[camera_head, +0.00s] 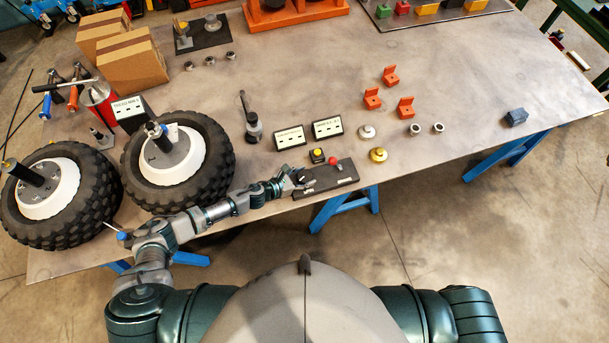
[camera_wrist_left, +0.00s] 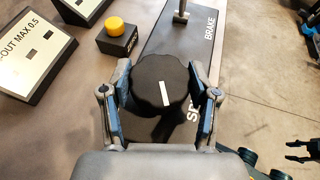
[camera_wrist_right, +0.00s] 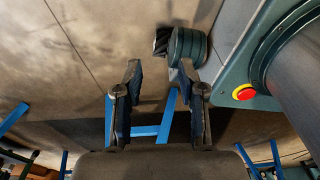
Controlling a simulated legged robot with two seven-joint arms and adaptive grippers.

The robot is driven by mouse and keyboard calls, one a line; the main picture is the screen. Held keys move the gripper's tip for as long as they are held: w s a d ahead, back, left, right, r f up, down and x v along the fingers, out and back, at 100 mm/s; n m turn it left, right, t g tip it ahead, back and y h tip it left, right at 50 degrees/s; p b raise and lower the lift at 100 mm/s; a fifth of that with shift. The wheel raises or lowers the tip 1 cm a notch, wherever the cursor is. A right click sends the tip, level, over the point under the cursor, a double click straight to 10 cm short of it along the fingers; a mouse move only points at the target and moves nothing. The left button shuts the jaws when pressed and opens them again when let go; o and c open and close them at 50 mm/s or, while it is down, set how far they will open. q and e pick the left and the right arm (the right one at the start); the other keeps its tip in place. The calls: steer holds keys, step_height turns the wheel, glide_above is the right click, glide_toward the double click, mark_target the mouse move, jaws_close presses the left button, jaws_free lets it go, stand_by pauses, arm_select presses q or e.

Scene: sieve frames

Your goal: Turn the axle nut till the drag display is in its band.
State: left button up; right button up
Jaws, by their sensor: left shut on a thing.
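My left gripper (camera_head: 296,177) is shut on a round black knob (camera_wrist_left: 160,82) with a white pointer line, on a dark control panel (camera_head: 335,183). In the left wrist view its fingers (camera_wrist_left: 160,65) are on both sides of the knob. My right gripper (camera_wrist_right: 160,78) is open and empty, away from the table things; it is outside the head view. No axle nut can be made out. Three displays (camera_head: 290,137) (camera_head: 327,128) (camera_head: 129,105) show unreadable values.
A brake lever with a red knob (camera_head: 332,160) stands on the panel, and a yellow button (camera_head: 318,152) sits behind it. A dark upright tool (camera_head: 252,127), orange brackets (camera_head: 391,76) and a brass piece (camera_head: 378,154) stand around. The right of the table is mostly clear.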

arm_select(q)
steer(key=shift+d+r+n+t, duration=0.1)
steer(key=shift+r+n+t, duration=0.15)
steer(key=shift+t, duration=0.25)
steer(key=shift+n+t+y+p, duration=0.65)
steer(key=shift+n+t+y, duration=0.15)
steer(key=shift+n+y, duration=0.25)
steer(key=n+t+y+p, duration=0.1)
steer(key=n+y, duration=0.1)
steer(key=shift+n+t+y, duration=0.25)
steer(key=shift+n+t, duration=0.15)
steer(key=shift+d+n+t+y, duration=0.1)
steer(key=shift+n+t+y, duration=0.4)
steer(key=shift+n+y, duration=0.4)
steer(key=n+y, duration=0.2)
steer(key=y, duration=0.1)
steer(key=shift+t+p, duration=0.3)
steer(key=shift+n+y, duration=1.3)
arm_select(e)
steer(key=shift+d+r, duration=0.25)
steer(key=shift+r, duration=0.45)
steer(key=shift+d+r, duration=0.2)
steer(key=shift+r, duration=0.5)
steer(key=shift+d, duration=0.2)
